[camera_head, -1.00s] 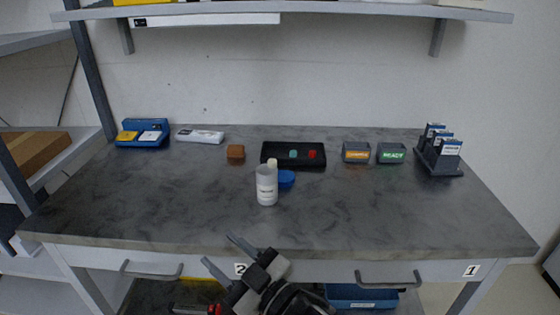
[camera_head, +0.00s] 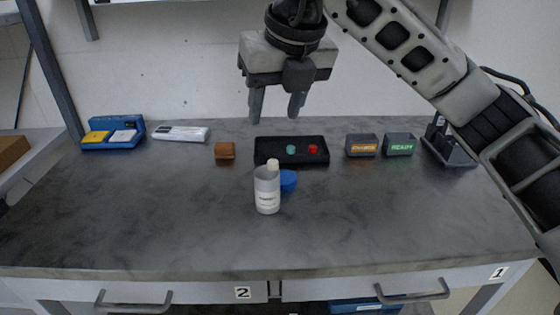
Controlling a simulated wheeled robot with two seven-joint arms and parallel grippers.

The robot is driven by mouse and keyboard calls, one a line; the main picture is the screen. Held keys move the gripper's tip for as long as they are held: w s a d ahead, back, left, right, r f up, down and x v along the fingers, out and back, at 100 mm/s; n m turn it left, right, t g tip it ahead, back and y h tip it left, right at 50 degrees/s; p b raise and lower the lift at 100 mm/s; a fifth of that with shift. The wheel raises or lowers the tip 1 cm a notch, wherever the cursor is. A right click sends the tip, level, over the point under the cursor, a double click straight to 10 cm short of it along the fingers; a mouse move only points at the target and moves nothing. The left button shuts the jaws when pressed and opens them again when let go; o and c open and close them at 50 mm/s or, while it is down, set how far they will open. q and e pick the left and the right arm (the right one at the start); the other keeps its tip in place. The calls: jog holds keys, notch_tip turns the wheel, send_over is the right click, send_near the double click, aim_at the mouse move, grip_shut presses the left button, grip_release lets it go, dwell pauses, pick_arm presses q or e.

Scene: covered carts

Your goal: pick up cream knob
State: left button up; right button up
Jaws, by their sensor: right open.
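The cream knob (camera_head: 272,165) shows just behind the top of the white bottle (camera_head: 267,196), which hides its lower part. It is at the front edge of the black tray (camera_head: 265,146); I cannot tell whether it touches the tray. A teal knob (camera_head: 291,150) and a red knob (camera_head: 312,149) sit in the tray. My right gripper (camera_head: 276,112) is open and empty, pointing down above the tray, with clear space beneath its fingertips. My left gripper is not in view.
A blue cap (camera_head: 288,180) lies beside the bottle. A brown block (camera_head: 225,151) stands left of the tray. Two grey bins (camera_head: 361,151) (camera_head: 399,151) stand right of it. A blue holder (camera_head: 114,140) and a white box (camera_head: 180,134) are at the back left. The front of the table is clear.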

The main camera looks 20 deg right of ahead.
jog(key=d, duration=0.1)
jog(key=p, duration=0.1)
send_near(274, 162)
notch_tip(274, 162, down, 3)
jog(key=shift+h, duration=0.4)
jog(key=shift+w+a+p+x, duration=0.15)
jog(key=shift+p+x, duration=0.1)
jog(key=shift+x, duration=0.65)
jog(key=shift+w+a+p+x, duration=0.15)
jog(key=shift+p+x, duration=0.15)
jog(key=shift+x, duration=0.6)
jog(key=shift+w+a+p+x, duration=0.1)
jog(key=shift+p+x, duration=0.15)
jog(key=shift+x, duration=0.65)
jog(key=shift+r, duration=0.2)
grip_shut()
